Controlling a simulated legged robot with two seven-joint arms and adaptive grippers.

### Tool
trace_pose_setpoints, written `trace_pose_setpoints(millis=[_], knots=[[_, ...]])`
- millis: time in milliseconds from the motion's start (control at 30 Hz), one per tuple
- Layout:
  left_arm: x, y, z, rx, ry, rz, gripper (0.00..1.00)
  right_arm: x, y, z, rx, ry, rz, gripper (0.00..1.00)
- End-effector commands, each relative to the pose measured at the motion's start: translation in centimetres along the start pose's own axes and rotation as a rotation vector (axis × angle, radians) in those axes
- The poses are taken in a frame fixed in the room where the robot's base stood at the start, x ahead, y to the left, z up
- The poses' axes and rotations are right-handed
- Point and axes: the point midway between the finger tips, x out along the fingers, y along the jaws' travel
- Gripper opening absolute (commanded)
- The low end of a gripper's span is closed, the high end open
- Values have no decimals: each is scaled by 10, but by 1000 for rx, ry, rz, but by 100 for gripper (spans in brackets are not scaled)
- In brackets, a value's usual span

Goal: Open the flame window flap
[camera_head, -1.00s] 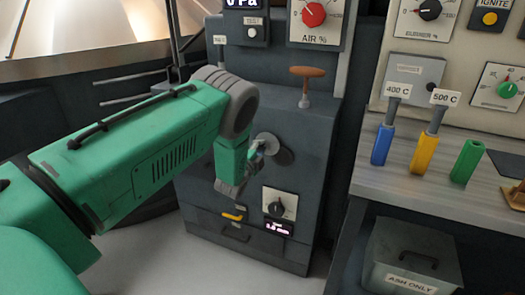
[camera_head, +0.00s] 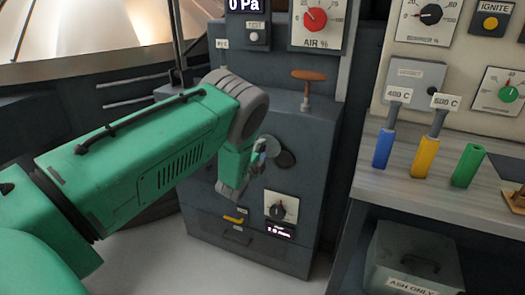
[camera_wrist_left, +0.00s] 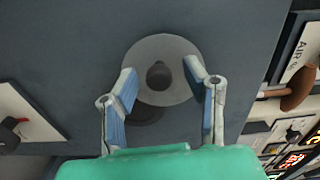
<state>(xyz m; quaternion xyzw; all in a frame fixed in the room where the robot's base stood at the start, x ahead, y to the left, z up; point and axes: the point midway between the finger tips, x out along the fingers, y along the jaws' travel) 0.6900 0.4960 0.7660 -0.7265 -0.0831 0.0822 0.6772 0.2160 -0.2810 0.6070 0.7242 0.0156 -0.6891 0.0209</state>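The flap appears as a pale grey round disc (camera_wrist_left: 178,51) with a dark central knob on the dark cabinet front in the left wrist view. A dark round patch (camera_wrist_left: 146,116) shows partly behind its lower edge; I cannot tell whether it is an opening or a shadow. In the head view a dark round spot (camera_head: 286,159) shows just right of my left gripper (camera_head: 262,152), which hides most of the disc. My left gripper (camera_wrist_left: 168,82) is open, its fingers on either side of the knob. Contact with the disc is unclear. My right gripper is not in view.
An orange T-handle (camera_head: 308,75) stands above on the cabinet (camera_head: 305,125). A dial panel (camera_head: 281,208) and a yellow-handled drawer (camera_head: 235,217) lie below. Blue (camera_head: 383,148), yellow (camera_head: 425,155) and green (camera_head: 468,165) holders stand on the right-hand bench.

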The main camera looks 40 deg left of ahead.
Motion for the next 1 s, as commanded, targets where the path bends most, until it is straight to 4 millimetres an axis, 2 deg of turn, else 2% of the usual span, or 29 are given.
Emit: trace_pose_setpoints(millis=[233, 367, 733, 900, 1000], knots=[[0, -1, 2, -2, -1, -3, 40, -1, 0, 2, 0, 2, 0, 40], [-13, -1, 2, -2, -2, -2, 40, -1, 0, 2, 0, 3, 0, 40], [-89, 0, 0, 0, -1, 1, 40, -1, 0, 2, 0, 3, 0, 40], [-111, 1, 0, -1, 0, 0, 40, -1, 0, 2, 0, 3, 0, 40], [-117, 1, 0, -1, 0, -1, 40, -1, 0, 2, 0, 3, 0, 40]])
